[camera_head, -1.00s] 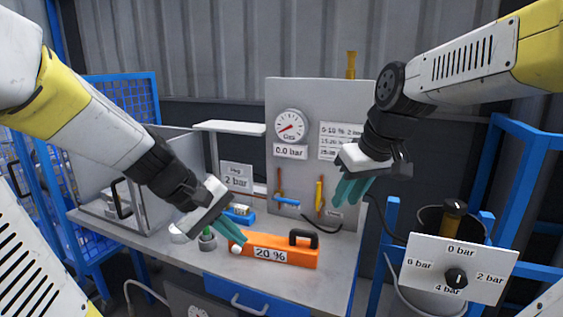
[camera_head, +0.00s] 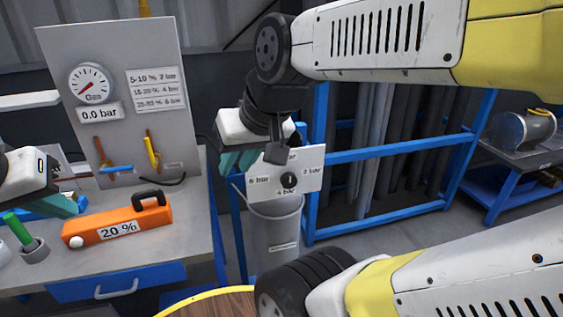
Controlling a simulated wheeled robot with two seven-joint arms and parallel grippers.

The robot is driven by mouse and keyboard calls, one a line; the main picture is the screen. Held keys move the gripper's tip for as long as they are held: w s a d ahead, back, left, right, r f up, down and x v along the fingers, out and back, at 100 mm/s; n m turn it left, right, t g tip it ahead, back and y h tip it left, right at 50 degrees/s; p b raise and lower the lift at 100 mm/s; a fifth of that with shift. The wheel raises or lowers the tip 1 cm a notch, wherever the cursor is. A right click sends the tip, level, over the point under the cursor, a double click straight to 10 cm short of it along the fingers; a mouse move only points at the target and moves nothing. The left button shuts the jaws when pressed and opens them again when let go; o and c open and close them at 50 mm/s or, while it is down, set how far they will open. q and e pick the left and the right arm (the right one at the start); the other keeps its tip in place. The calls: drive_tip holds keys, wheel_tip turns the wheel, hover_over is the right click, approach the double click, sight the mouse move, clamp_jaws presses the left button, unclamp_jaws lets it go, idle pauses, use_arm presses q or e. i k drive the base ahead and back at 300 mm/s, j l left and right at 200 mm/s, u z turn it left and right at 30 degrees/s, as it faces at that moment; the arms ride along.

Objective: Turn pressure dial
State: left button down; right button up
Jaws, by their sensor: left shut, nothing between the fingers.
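The pressure dial is a black knob (camera_head: 289,180) on a white plate (camera_head: 311,159) above a grey bin. The plate's 2, 4 and 6 bar labels show; its top label is partly covered by my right arm. The knob's pointer is too small to read surely. My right gripper (camera_head: 238,161) has teal fingers just left of the plate, apart from the knob in the picture; its finger gap is unclear. My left gripper (camera_head: 62,206) is shut and empty at the left edge, above the bench. The gauge (camera_head: 91,83) sits above a 0.0 bar label (camera_head: 100,111).
The orange 20 % block (camera_head: 100,228) lies on the workbench (camera_head: 190,235) beside a green-handled item in a cup (camera_head: 33,247). A blue rack (camera_head: 400,148) with grey pipes stands behind the plate. A side table (camera_head: 545,155) holds a metal cylinder (camera_head: 527,130).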

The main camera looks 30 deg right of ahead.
sight(289, 181)
drive_tip(key=z, duration=1.1)
